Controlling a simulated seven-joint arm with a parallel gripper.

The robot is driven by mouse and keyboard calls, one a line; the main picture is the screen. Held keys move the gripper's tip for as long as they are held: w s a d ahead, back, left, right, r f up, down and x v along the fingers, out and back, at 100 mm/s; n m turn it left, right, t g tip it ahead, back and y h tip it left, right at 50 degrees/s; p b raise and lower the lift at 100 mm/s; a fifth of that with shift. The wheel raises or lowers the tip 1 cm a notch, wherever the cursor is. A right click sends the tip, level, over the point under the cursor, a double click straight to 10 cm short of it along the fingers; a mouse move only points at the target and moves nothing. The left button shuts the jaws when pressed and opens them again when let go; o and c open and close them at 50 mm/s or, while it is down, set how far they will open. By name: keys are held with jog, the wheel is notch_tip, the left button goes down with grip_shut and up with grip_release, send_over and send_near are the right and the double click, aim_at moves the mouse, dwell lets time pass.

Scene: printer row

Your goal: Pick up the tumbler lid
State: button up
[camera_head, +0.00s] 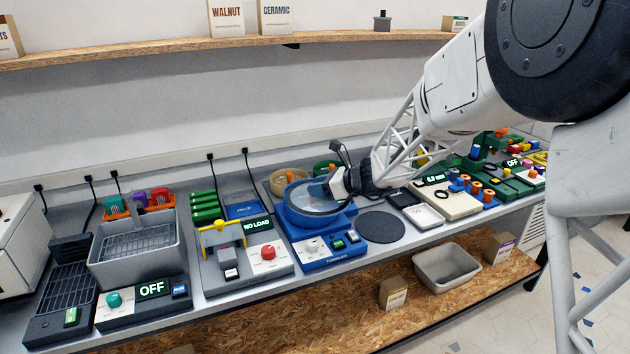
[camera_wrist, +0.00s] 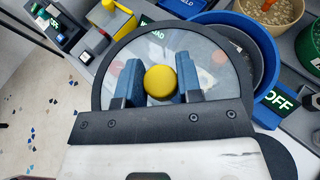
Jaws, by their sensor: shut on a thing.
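The tumbler lid is a clear disc with a dark rim (camera_head: 313,211) and a yellow knob (camera_wrist: 160,82). My gripper (camera_wrist: 160,80) is shut on the knob, with one blue finger on each side. In the head view my gripper (camera_head: 343,186) reaches in from the right at the lid. The lid is over the blue tumbler (camera_head: 333,247). In the wrist view the tumbler's blue bowl (camera_wrist: 262,45) and grey inside show past the lid's edge, so the lid sits off-centre from it. I cannot tell how high it is above the bowl.
A dark round pad (camera_head: 380,226) lies on the bench right of the tumbler, with nothing on it. A grey NO LOAD machine (camera_head: 245,262) stands close on the left. Tan and green round containers (camera_head: 289,179) stand behind. A wooden shelf (camera_head: 150,50) runs above.

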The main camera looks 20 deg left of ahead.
aim_at(323, 207)
jog(key=shift+s+d+r, duration=0.1)
jog(key=shift+s+d, duration=0.4)
jog(key=shift+s, duration=0.25)
jog(key=shift+s+d+r, duration=0.1)
jog(key=shift+s+d, duration=0.45)
jog(key=shift+s, duration=0.25)
jog(key=shift+s+d+r, duration=0.1)
jog(key=shift+s+d, duration=0.4)
jog(key=shift+s, duration=0.25)
